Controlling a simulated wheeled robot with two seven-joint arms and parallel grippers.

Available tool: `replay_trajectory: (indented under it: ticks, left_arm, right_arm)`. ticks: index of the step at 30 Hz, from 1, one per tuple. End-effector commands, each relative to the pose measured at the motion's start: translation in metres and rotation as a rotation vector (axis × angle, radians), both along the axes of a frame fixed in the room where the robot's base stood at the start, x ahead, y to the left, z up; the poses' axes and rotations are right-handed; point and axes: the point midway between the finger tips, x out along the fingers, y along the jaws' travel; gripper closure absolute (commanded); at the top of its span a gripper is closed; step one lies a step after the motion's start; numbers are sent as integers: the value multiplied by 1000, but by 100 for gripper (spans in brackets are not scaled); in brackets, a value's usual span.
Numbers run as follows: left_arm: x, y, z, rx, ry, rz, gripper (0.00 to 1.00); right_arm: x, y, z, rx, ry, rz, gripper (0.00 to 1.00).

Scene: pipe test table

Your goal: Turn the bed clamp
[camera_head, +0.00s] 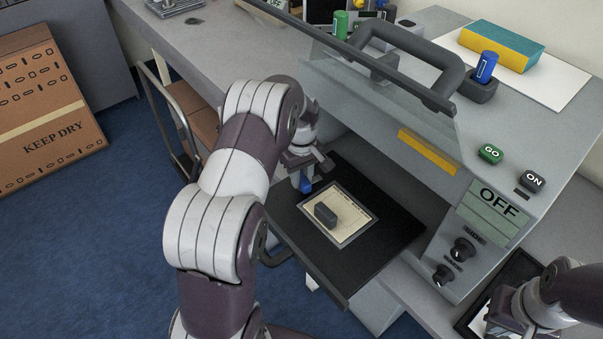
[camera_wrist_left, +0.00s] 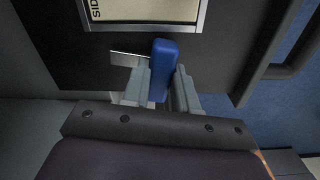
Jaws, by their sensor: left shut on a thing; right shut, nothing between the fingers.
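The bed clamp shows as a blue handle (camera_wrist_left: 163,68) in the left wrist view, and its blue end (camera_head: 306,184) shows in the head view at the left edge of the black bed (camera_head: 385,245). My left gripper (camera_wrist_left: 160,90) is shut on the blue handle, with one finger on each side of it. In the head view the left gripper (camera_head: 302,165) is partly hidden by my own arm. My right gripper (camera_head: 505,322) is at the bottom right, by a dark-framed tray; its fingertips are hard to make out.
A cream plate (camera_head: 358,222) with a dark block (camera_head: 326,215) lies on the bed. A clear guard with a dark handle (camera_head: 455,80) stands raised above it. The sloped panel carries a green GO button (camera_head: 490,153), an ON button (camera_head: 532,181), an OFF display (camera_head: 497,205) and knobs (camera_head: 463,249).

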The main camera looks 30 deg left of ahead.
Motion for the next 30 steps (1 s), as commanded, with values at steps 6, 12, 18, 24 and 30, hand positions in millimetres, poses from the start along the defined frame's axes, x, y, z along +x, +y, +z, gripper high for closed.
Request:
replay_trajectory:
  ticks: [6,12,18,24,30]
  left_arm:
    - [-1,0,1,-1,6,-193,100]
    - [-2,0,0,0,6,-384,100]
    - [-2,0,0,-1,6,-574,100]
    - [-2,0,-1,-2,6,-763,100]
    - [-2,-1,-2,-3,7,-952,100]
  right_arm:
    - [0,0,14,0,0,0,100]
    - [0,0,22,0,0,0,100]
    - [0,0,30,0,0,0,100]
    - [0,0,36,0,0,0,100]
    - [0,0,41,0,0,0,100]
